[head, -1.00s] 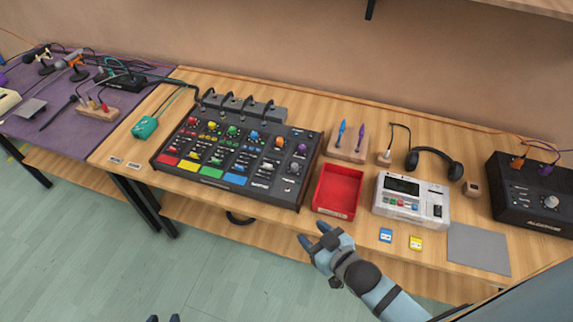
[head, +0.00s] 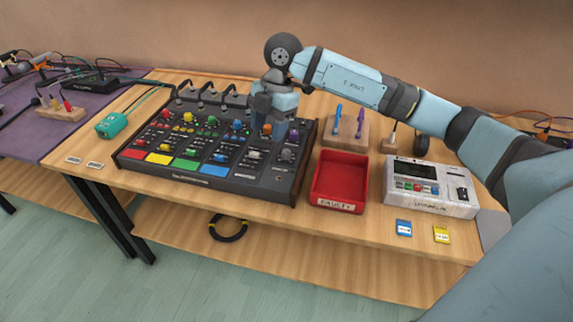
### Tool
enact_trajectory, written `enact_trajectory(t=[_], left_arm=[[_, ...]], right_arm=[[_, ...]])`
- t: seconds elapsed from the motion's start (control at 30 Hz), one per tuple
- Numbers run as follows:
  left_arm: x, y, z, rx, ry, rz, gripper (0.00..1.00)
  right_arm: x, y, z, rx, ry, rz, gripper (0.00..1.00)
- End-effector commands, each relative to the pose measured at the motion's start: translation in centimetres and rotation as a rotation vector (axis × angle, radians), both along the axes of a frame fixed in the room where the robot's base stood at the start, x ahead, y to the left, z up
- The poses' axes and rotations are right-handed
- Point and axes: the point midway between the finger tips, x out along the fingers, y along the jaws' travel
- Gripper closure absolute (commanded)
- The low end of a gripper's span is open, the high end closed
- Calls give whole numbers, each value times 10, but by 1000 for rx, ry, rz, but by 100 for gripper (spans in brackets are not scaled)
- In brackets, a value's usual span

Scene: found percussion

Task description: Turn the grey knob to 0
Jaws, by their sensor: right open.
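The black mixer (head: 230,188) lies on the wooden table with rows of coloured knobs and red, yellow, green and blue pads along its front. The grey knob (head: 287,156) is at the mixer's right side, below the purple knob (head: 294,135). I cannot read its pointer or scale. My right gripper (head: 272,132) is open and points down over the mixer's upper right part, above and slightly left of the grey knob. It appears apart from the grey knob and hides part of the knobs behind it. My left gripper is out of view.
A red bin (head: 339,203) stands right of the mixer, with a wooden block (head: 345,147) holding blue and purple tools behind it. A white device (head: 430,187) is farther right. Blue (head: 403,228) and yellow (head: 441,234) cards lie in front. Cables run behind the mixer.

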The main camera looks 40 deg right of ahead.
Motion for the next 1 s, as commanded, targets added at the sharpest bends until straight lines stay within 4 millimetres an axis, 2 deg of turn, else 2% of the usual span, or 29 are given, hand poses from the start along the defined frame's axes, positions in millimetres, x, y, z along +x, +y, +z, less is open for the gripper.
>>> enact_trajectory(t=[0.03,0.13,0.23,0.33,0.47,0.8,1.0], left_arm=[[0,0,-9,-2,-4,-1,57],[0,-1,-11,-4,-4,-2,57],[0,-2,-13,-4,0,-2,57],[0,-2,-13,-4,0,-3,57],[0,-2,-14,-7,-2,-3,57],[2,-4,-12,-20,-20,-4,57],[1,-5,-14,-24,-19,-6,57]], right_arm=[[6,-21,3,-86,-12,-66,48],[12,-49,15,-201,-19,-171,48],[13,-61,19,-253,-23,-223,48],[14,-64,12,-265,-23,-235,48],[14,-63,-10,-263,-20,-232,48],[17,-62,-82,-259,-21,-230,48],[19,-62,-107,-258,-23,-230,48]])
